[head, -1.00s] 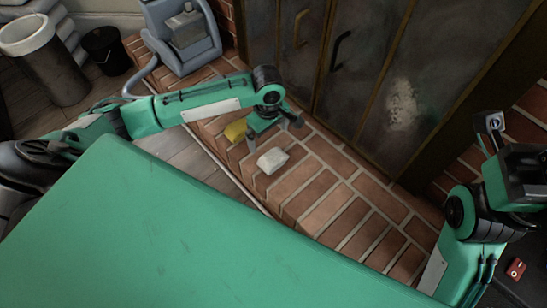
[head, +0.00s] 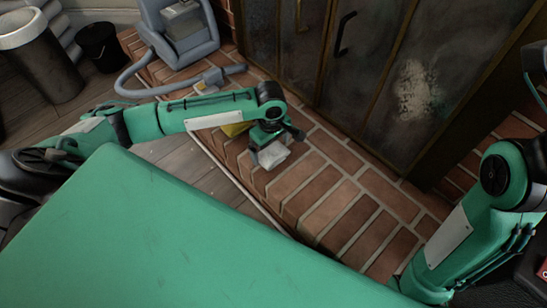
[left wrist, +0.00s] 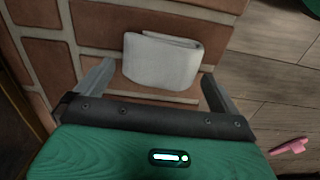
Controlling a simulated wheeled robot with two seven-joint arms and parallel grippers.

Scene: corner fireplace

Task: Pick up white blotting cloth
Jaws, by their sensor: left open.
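The white blotting cloth (head: 274,158) lies folded on the brick hearth (head: 330,190), partly hidden by my left gripper (head: 276,148) in the head view. In the left wrist view the cloth (left wrist: 162,62) lies flat on the bricks, with its folded layers showing at one edge. My left gripper (left wrist: 158,74) is open above it, with one finger at each side of the cloth. Neither finger appears to be closed on it. My right arm is at the right of the head view, but its fingers are out of sight.
A yellow object (head: 236,129) lies just left of the cloth, partly behind my left arm. A grey-blue machine (head: 180,30) with a hose stands at the back left, near a black bucket (head: 99,44). Dark glass doors (head: 345,75) rise behind the hearth. A pink object (left wrist: 290,146) lies on the wood floor.

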